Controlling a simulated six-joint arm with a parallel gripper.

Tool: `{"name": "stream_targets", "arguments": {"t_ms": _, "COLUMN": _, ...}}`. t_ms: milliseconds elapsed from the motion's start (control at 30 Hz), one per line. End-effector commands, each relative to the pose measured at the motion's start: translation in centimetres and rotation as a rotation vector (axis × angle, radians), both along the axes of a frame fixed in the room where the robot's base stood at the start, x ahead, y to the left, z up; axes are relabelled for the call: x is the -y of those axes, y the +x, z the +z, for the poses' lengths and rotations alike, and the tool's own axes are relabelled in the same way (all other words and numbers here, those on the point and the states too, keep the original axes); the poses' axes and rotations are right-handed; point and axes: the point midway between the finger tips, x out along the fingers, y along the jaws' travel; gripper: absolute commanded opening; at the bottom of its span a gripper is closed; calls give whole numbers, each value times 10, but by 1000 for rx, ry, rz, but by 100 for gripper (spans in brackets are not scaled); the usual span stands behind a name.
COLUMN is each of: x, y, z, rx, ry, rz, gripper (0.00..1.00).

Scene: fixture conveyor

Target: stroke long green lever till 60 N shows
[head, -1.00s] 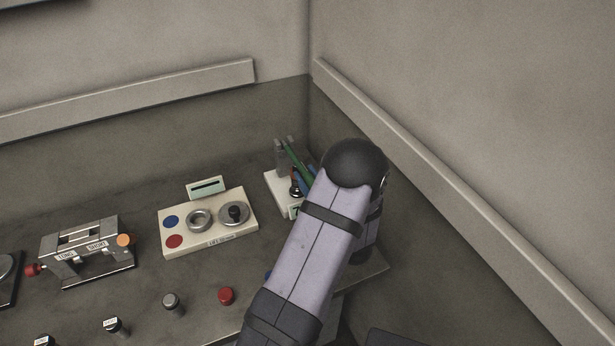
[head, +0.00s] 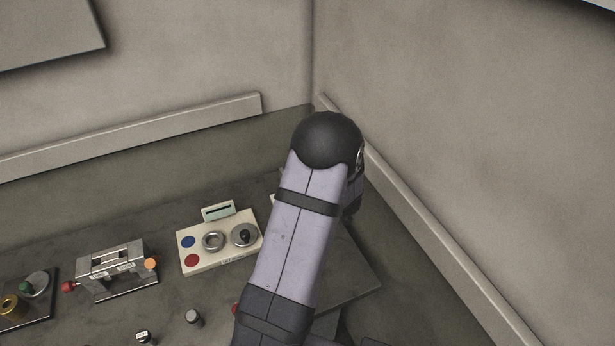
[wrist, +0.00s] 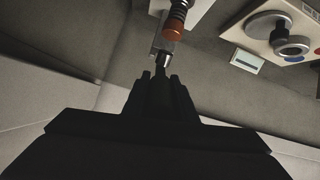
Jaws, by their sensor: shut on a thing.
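In the wrist view my gripper (wrist: 163,80) comes up from the bottom, its dark fingers close together and shut at the lever fixture. What they hold is mostly hidden between them; from the place I take it for a lever, but no green shows. A grey metal piece (wrist: 158,52) stands at the fingertips. Just beyond are a dark coil spring with an orange-brown collar (wrist: 174,28) and part of the fixture's white base (wrist: 202,8). In the head view my arm hides the gripper, the levers and the force readout, so no number can be read.
A cream panel (head: 222,256) with blue and red buttons, a ring and a round knob stands left of my arm. A grey metal fixture (head: 115,268) with red and orange knobs is farther left. Walls with a ledge (head: 130,135) close off the back and right.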

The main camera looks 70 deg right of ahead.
Motion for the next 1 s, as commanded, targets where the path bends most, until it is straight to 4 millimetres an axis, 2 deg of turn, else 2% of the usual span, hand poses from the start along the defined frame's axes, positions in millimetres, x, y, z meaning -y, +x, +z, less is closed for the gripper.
{"name": "stream_targets", "arguments": {"t_ms": 33, "x": 3, "y": 2, "z": 9, "rx": -16, "ry": 10, "rz": 2, "gripper": 0}}
{"name": "stream_targets", "arguments": {"t_ms": 200, "x": 7, "y": 7, "z": 15, "rx": -57, "ry": 53, "rz": 0, "gripper": 0}}
{"name": "stream_targets", "arguments": {"t_ms": 833, "x": 10, "y": 9, "z": 17, "rx": -90, "ry": 87, "rz": -1, "gripper": 0}}
{"name": "stream_targets", "arguments": {"t_ms": 867, "x": 10, "y": 9, "z": 17, "rx": -90, "ry": 87, "rz": -1, "gripper": 27}}
{"name": "stream_targets", "arguments": {"t_ms": 900, "x": 10, "y": 9, "z": 17, "rx": -89, "ry": 88, "rz": 0, "gripper": 37}}
{"name": "stream_targets", "arguments": {"t_ms": 933, "x": 10, "y": 9, "z": 17, "rx": -89, "ry": 89, "rz": 0, "gripper": 43}}
{"name": "stream_targets", "arguments": {"t_ms": 1000, "x": 10, "y": 9, "z": 17, "rx": -89, "ry": 89, "rz": 0, "gripper": 43}}
